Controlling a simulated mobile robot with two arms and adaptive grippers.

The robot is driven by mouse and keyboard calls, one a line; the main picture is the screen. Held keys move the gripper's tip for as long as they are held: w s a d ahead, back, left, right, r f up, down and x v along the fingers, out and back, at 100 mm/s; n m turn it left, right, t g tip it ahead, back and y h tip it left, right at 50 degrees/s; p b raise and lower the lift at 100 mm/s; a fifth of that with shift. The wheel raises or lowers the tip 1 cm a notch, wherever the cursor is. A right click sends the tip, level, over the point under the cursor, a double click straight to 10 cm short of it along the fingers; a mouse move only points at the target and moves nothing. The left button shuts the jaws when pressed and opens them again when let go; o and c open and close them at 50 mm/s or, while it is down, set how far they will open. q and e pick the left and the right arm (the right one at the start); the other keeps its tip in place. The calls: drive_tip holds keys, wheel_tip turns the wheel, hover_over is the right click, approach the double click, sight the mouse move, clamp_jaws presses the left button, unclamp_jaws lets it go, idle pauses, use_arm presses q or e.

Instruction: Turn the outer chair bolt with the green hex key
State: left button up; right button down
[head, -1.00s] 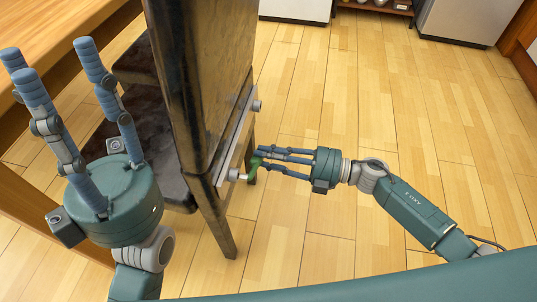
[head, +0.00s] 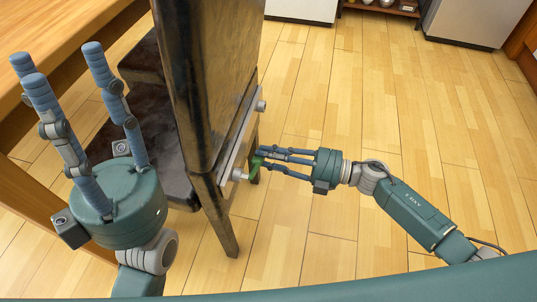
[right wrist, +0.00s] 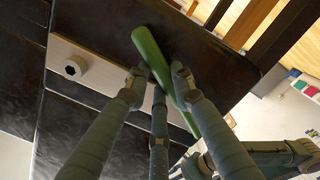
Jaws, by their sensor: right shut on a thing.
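The dark wooden chair (head: 207,85) has a light metal plate (head: 243,130) on its side. A near bolt (head: 240,174) and a far bolt (head: 261,106) stick out of it. The right wrist view shows one bolt with a hex socket (right wrist: 75,68). My right gripper (head: 262,157) is shut on the green hex key (head: 254,168), close beside the near bolt. The key (right wrist: 150,50) slants between the fingers in the wrist view; I cannot tell whether its tip touches a bolt. My left gripper (head: 60,64) is open and empty, left of the chair.
A wooden table (head: 70,22) stands at the upper left, with the dark chair seat (head: 142,130) near it. Light wooden floor (head: 400,110) lies clear to the right. White cabinets (head: 465,22) stand at the back.

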drive_tip(key=shift+w+a, duration=0.1)
drive_tip(key=shift+a, duration=0.1)
drive_tip(key=shift+a+r, duration=0.1)
drive_tip(key=shift+a, duration=0.2)
drive_tip(key=c, duration=1.4)
unclamp_jaws()
drive_tip(key=shift+w, duration=0.1)
drive_tip(key=c, duration=0.4)
